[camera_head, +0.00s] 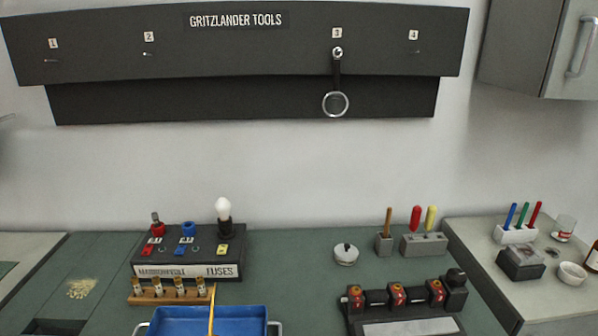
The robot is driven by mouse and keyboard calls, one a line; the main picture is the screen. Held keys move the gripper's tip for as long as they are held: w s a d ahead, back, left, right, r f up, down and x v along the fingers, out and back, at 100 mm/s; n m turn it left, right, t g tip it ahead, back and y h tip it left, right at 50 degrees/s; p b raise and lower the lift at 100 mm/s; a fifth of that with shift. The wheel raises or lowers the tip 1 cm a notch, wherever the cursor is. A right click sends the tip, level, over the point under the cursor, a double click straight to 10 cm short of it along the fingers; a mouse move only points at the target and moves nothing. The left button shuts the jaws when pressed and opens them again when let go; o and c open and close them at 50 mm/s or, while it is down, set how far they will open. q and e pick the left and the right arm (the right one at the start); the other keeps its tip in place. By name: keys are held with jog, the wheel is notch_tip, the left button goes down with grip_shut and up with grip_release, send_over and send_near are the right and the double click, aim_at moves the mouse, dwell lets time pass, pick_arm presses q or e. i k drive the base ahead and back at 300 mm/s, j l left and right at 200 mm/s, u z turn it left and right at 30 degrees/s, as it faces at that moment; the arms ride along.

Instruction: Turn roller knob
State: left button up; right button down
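A dark roller device (405,312) sits at the front right of the green bench. It carries a row of black rollers with red and orange numbered parts (397,294) between them. A black knob (455,276) stands at the right end of the row, on a dark block. A pale grey plate (410,327) lies in front of the rollers, cut off by the lower picture edge. Neither of my grippers is in view.
A blue tray (175,322) and a fuse box (190,252) with a bulb stand to the left. A round white pot (346,254) and tool holders (423,244) stand behind the device. Bare bench lies between tray and device. A cabinet (540,45) hangs upper right.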

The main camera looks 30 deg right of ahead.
aim_at(456, 278)
jog(key=z, duration=1.75)
jog(key=j+z, duration=0.25)
jog(key=z, duration=0.25)
jog(key=k+j+z, duration=0.15)
jog(key=z, duration=0.3)
jog(key=k+j+z, duration=0.15)
jog(key=z, duration=0.35)
